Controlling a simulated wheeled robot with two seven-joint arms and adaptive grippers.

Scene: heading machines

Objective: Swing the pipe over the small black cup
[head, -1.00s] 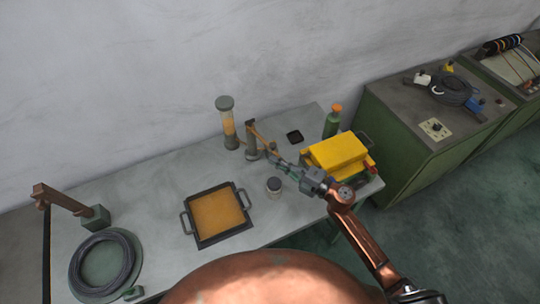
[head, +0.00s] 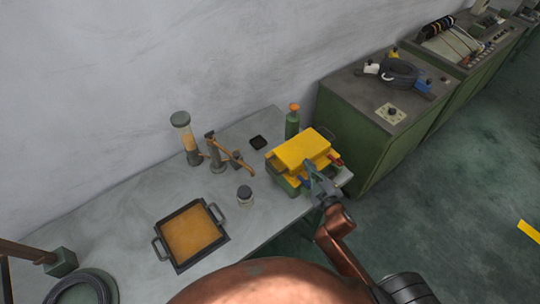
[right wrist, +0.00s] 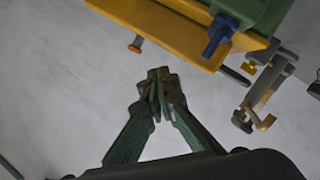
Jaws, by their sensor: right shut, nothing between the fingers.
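The brown pipe (head: 235,159) sits on a grey stand (head: 215,158) on the table and slants down to the right. Its free end is above and right of a small jar-like cup with a dark top (head: 245,194) in the picture; I cannot tell whether it is directly over it. A small black square dish (head: 258,142) lies behind the pipe. My right gripper (head: 314,176) is shut and empty, apart from the pipe, at the front of the yellow toolbox. Its closed fingertips show in the right wrist view (right wrist: 160,86). My left gripper is out of view.
The yellow and green toolbox (head: 302,152) stands at the table's right end, with a green bottle (head: 292,122) behind it. An orange-filled tray (head: 191,235) lies front left. A glass cylinder (head: 185,138) stands left of the pipe. Green cabinets (head: 350,130) stand at right.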

